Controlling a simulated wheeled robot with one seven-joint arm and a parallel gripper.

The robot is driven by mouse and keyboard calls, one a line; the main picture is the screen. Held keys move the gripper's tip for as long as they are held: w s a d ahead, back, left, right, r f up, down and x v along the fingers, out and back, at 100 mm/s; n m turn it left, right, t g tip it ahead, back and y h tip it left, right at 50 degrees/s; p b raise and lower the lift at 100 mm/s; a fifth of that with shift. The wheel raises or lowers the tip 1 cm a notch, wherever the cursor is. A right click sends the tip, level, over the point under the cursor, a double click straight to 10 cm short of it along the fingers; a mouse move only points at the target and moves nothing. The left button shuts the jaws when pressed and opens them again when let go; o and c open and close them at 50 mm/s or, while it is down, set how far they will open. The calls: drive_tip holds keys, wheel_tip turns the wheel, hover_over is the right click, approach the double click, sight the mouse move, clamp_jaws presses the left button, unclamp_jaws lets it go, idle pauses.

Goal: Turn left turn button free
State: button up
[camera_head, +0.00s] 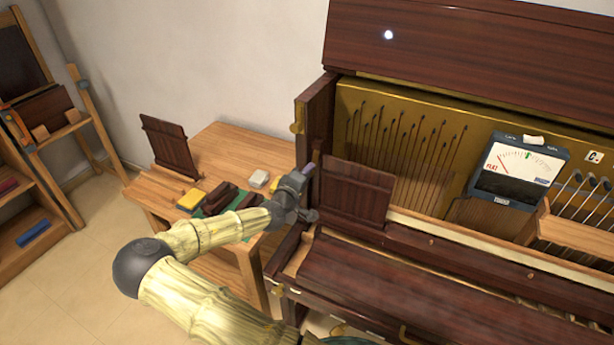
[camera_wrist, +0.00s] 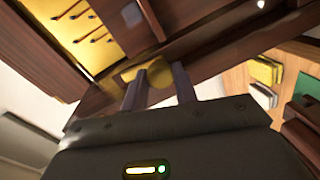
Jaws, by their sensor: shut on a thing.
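The left turn button (camera_wrist: 159,90) is a rounded brass piece at the piano's dark wooden edge in the wrist view. It sits between the two grey-purple fingers of my gripper (camera_wrist: 158,88), which are shut on it. Part of the brass also shows beyond the left finger. In the head view my gripper (camera_head: 308,170) is at the left end of the piano (camera_head: 350,290), beside a small dark panel. The gripped button cannot be made out there.
A brass fitting (camera_head: 297,120) is on the piano's left side post. A meter (camera_head: 518,170) stands inside the open piano. A wooden side table (camera_head: 225,145) holds a dark panel (camera_head: 168,145), a yellow block (camera_head: 190,199) and a white block (camera_head: 258,178). Shelves stand at the far left.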

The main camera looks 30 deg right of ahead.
drive_tip(key=shift+w+a+n, duration=0.1)
drive_tip(key=shift+n, duration=0.4)
drive_tip(key=o, duration=1)
drive_tip(key=shift+c, duration=0.2)
drive_tip(key=b+v, duration=0.2)
drive_tip(key=v, duration=1.5)
drive_tip(key=shift+a+b, duration=0.15)
drive_tip(key=shift+b, duration=0.25)
